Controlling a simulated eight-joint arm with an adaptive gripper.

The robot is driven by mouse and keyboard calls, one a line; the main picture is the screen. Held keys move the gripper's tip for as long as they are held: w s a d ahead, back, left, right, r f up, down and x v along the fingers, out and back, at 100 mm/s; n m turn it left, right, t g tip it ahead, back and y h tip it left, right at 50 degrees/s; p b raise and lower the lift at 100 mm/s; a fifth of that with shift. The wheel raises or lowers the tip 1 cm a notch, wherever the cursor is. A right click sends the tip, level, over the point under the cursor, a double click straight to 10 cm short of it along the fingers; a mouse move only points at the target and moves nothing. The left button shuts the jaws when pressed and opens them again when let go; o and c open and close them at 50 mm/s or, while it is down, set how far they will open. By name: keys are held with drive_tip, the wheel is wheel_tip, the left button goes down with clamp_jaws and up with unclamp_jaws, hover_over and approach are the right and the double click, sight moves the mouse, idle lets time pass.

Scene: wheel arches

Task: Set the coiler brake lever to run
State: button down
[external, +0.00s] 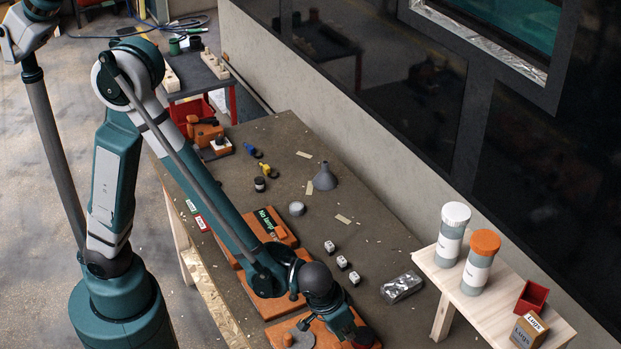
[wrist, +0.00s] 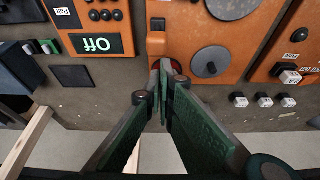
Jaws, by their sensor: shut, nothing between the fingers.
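My gripper (wrist: 167,72) is shut and empty; its two green fingers meet at the lower edge of an orange panel (wrist: 180,45) in the wrist view. A dark red round part (wrist: 148,76) shows just behind the fingertips; I cannot tell whether they touch it. On the panel, a grey disc with a dark knob (wrist: 211,67) lies right of the fingertips. No lever can be made out for certain as the coiler brake lever; the fingers may hide it. In the external view my gripper (external: 362,338) is low over the orange units (external: 318,333) at the bench's near end.
White-labelled blocks (wrist: 290,77) lie at the right. In the external view, a grey funnel (external: 325,180) stands on the bench and a silver packet (external: 401,287) lies near the pale shelf (external: 500,305).

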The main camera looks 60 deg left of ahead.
sight(340, 343)
drive_tip(key=shift+s+r+t+b, duration=0.2)
drive_tip(key=shift+s+t+b, duration=0.6)
drive_tip(key=shift+s, duration=0.3)
drive_tip(key=shift+r, duration=0.3)
drive_tip(key=shift+r+p, duration=0.5)
drive_tip(key=shift+r, duration=0.05)
drive_tip(key=shift+w+r, duration=0.1)
